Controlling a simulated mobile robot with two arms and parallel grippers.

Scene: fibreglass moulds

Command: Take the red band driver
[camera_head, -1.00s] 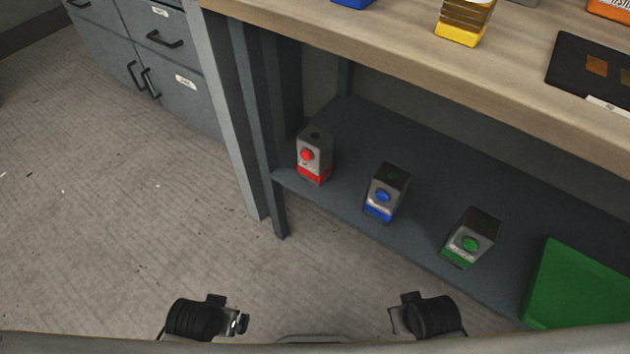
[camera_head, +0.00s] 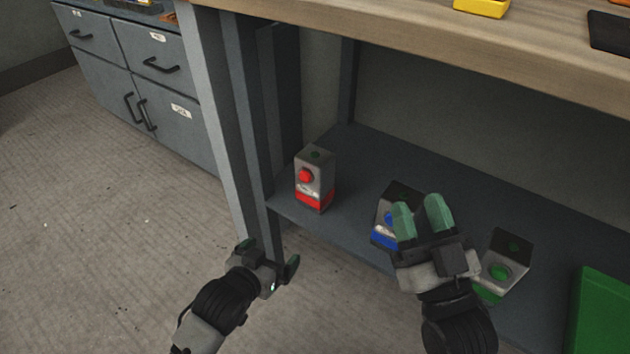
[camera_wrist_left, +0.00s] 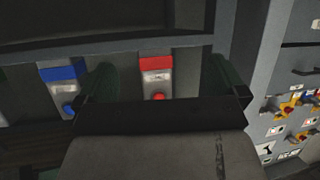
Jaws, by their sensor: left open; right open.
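The red band driver (camera_head: 315,180) is a grey box with a red band at its base and a red knob. It stands upright on the low shelf near its left end. It also shows in the left wrist view (camera_wrist_left: 156,78), between the two fingers. My left gripper (camera_head: 269,254) is open and empty, in front of and below the shelf edge, apart from the driver. My right gripper (camera_head: 422,212) is open, in front of the blue band driver (camera_head: 384,232), and hides part of it. I cannot tell whether it touches that driver.
A green band driver (camera_head: 508,258) stands to the right on the shelf (camera_head: 350,150), with a green panel (camera_head: 598,310) beyond it. The wooden worktop (camera_head: 400,52) overhangs the shelf. A grey leg (camera_head: 222,120) stands left of the red driver. Drawers (camera_head: 150,60) are at the left.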

